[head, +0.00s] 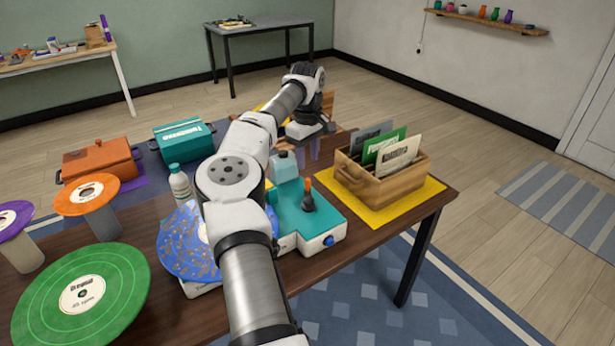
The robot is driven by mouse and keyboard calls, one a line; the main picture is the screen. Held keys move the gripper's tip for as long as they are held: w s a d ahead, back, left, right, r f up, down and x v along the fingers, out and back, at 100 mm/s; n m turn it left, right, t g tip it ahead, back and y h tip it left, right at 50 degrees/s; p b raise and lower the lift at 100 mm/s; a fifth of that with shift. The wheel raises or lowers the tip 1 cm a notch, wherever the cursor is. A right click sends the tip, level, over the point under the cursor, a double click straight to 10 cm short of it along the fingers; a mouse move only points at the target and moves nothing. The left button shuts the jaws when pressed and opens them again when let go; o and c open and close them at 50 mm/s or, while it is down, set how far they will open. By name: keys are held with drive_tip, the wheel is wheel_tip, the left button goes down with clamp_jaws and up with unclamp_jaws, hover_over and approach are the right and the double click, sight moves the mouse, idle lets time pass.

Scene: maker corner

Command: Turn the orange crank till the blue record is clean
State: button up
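The blue record (181,248) lies flat on the left side of a teal and white machine (325,222). Pale brownish marks are scattered over its blue surface. My arm hides its right part and most of the label. The orange crank (308,186) stands up on the machine's right part, an orange grip above a dark base. My gripper (312,133) is beyond and above the crank, near the table's far side, apart from crank and record.
A wooden crate (383,187) with record sleeves stands on a yellow mat (428,196) right of the machine. A white bottle (179,182) stands behind the blue record. Green (120,290), orange (70,201) and purple (8,225) records are at left. Orange (100,160) and teal (184,143) boxes are behind.

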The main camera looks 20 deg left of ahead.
sight(308, 179)
wheel_tip(308, 179, up, 5)
drive_tip(key=shift+r, duration=0.15)
idle(1.2)
